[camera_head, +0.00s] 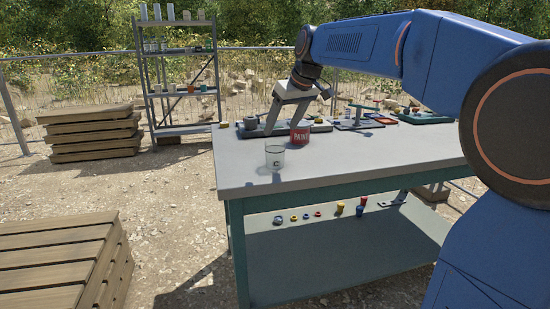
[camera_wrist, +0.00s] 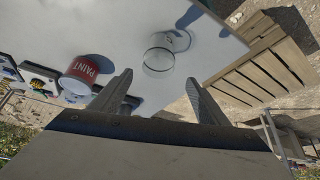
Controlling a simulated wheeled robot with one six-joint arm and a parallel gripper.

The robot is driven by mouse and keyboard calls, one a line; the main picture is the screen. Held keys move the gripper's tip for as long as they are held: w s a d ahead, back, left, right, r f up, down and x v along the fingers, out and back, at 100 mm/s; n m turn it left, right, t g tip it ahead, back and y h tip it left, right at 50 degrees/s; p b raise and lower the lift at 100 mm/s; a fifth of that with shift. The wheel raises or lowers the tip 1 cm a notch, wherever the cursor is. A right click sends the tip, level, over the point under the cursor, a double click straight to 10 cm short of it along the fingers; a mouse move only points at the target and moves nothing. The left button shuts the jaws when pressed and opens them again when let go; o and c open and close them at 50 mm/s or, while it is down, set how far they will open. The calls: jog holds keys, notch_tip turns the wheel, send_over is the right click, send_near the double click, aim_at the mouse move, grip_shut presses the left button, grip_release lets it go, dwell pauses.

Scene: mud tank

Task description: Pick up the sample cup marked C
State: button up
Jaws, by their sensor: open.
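The sample cup marked C (camera_head: 275,157) is clear and stands upright near the left front corner of the table. In the wrist view the cup (camera_wrist: 158,60) is seen from above, with its round rim beyond the fingertips and between their lines. My gripper (camera_head: 285,132) is above the table, behind the cup in the head view. In the wrist view my gripper (camera_wrist: 160,82) has its two fingers spread wide with nothing between them. No finger touches the cup.
A red paint can (camera_head: 300,136) stands close behind and right of the cup, near my gripper; it also shows in the wrist view (camera_wrist: 82,68). Trays and tools (camera_head: 360,122) lie along the table's back. The table top (camera_head: 330,172) is clear in front.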

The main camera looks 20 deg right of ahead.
aim_at(275, 144)
jog(key=x, duration=0.9)
jog(key=shift+d, duration=0.2)
jog(key=c, duration=1.1)
